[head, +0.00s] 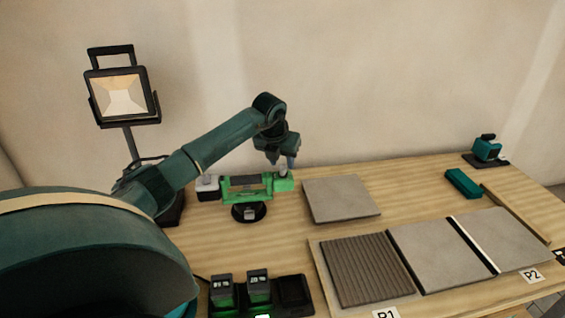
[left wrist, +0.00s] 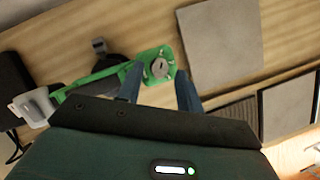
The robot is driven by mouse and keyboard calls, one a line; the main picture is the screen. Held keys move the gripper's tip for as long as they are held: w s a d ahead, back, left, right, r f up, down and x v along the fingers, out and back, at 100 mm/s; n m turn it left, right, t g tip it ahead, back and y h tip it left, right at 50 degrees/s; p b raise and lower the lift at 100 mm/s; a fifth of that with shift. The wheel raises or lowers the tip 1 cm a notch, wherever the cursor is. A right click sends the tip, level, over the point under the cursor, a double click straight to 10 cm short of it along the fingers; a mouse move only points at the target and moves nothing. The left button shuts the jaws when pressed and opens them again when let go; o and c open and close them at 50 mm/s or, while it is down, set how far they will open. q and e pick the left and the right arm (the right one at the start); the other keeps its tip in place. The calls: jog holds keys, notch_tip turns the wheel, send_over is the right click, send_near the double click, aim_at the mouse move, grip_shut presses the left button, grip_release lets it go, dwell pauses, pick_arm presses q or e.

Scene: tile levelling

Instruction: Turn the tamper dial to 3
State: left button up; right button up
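The green tamper (head: 238,187) lies on the table, with a black round pad under it and a light grey block at its left end. Its grey dial (head: 283,172) sits on the green right end; it also shows in the left wrist view (left wrist: 160,68), with a dark slot mark. The dial's numbers are too small to read. My left gripper (head: 284,163) points down over this end. In the left wrist view its two fingers (left wrist: 160,76) are apart, one on each side of the dial. I cannot tell whether they touch it. My right gripper is out of view.
A loose grey tile (head: 341,198) lies right of the tamper. A ribbed bed (head: 365,270) and laid tiles (head: 436,252) are at front right. A charger with batteries (head: 292,290) stands in front; a work light (head: 122,95) stands at left. A teal tool (head: 486,149) is far right.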

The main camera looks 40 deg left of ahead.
pick_arm(q)
jog(key=shift+x, duration=1.05)
grip_shut()
